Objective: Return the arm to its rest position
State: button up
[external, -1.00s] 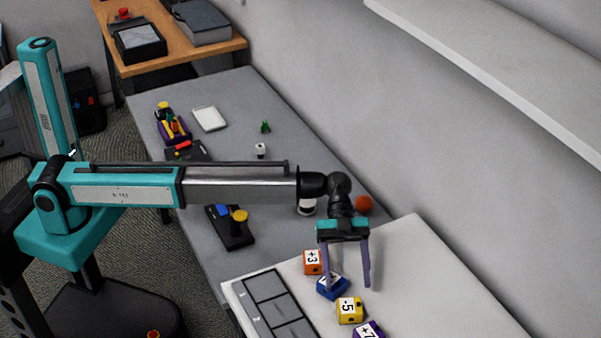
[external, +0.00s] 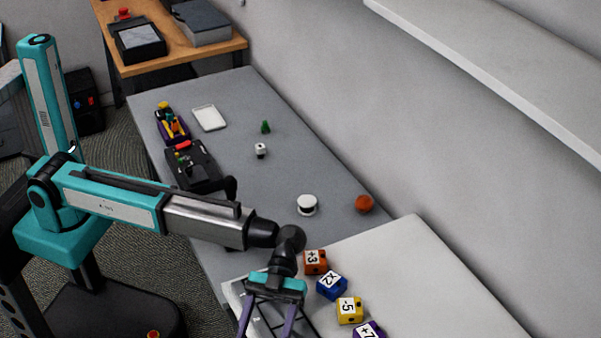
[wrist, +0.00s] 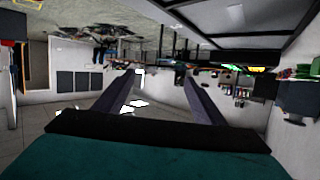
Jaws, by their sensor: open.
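My gripper (external: 266,318) is at the lower middle of the external view, over the left part of the white table and in front of the grey tray (external: 262,325). Its two purple fingers are spread apart with nothing seen between them; their tips run off the bottom edge. My arm reaches right and down from its teal base, bent at the wrist. In the wrist view my gripper (wrist: 165,85) also has its fingers apart and empty, with the room behind them.
An orange block (external: 315,262), a blue block (external: 332,286), a yellow block (external: 349,311) and a purple block (external: 369,330) sit on the white table (external: 430,270), right of my gripper. The grey table (external: 240,110) holds a white round thing (external: 307,204) and an orange ball (external: 364,204).

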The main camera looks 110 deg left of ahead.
jog(key=s+d+f+m+g+b, duration=0.2)
jog(key=s+d+m+g, duration=0.15)
jog(key=s+d, duration=0.75)
jog(key=s+f+g+y, duration=0.2)
jog(key=s+f+y, duration=0.3)
jog(key=s+f, duration=0.85)
jog(key=s+a+f+n+y+p, duration=0.1)
jog(key=s+a+f+n+y, duration=0.15)
jog(key=a+f+n, duration=0.5)
jog(key=s+a+f+n+y+p, duration=0.1)
jog(key=s+a+f+n+y, duration=0.15)
jog(key=a+f, duration=0.85)
jog(key=s+a+f+n+y+b, duration=0.1)
jog(key=s+a+f+n+y, duration=0.3)
jog(key=s+a+f+n, duration=0.7)
jog(key=s+a+f+g, duration=0.1)
jog(key=s+a+f, duration=0.4)
jog(key=s+f, duration=0.2)
notch_tip(320, 180, down, 2)
jog(key=shift+f, duration=0.1)
